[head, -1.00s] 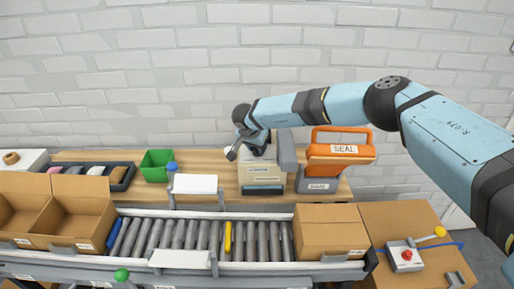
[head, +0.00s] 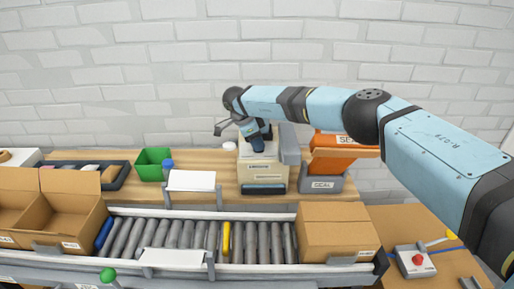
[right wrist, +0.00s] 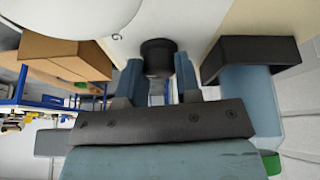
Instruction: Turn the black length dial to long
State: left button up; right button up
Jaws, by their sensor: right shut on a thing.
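The black length dial (right wrist: 157,58) shows in the right wrist view as a dark round knob on the cream machine. My right gripper (right wrist: 158,72) has one blue finger on each side of it and is shut on it. In the head view my right gripper (head: 257,138) is at the top of the cream machine (head: 262,172), and the dial is hidden behind the gripper and wrist. The dial's pointer and markings cannot be made out. My left gripper is not in view.
An orange device on a grey SEAL base (head: 322,184) stands right of the machine, partly behind my arm. A green bin (head: 153,164) and a dark tray are at left. A roller conveyor (head: 180,238) with cardboard boxes (head: 335,232) runs in front.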

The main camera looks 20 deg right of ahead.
jog(key=shift+w+f+m+g+b, duration=0.15)
jog(key=shift+m+g+b, duration=0.15)
jog(key=shift+m+b, duration=0.5)
jog(key=m+g+b, duration=0.1)
jog(key=m, duration=0.1)
jog(key=shift+m+y, duration=0.3)
jog(key=shift+m, duration=0.1)
jog(key=shift+m+g+b, duration=0.3)
jog(key=shift+m+b, duration=0.4)
jog(key=shift+m, duration=0.2)
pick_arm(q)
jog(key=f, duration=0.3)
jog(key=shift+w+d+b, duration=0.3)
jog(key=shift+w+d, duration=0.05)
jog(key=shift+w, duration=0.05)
pick_arm(e)
jog(key=shift+m+y, duration=0.4)
jog(key=shift+m, duration=0.1)
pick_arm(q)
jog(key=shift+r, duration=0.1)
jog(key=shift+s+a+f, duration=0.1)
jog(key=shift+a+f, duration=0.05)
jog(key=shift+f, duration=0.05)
pick_arm(e)
jog(key=o, duration=0.9)
jog(key=shift+r, duration=0.2)
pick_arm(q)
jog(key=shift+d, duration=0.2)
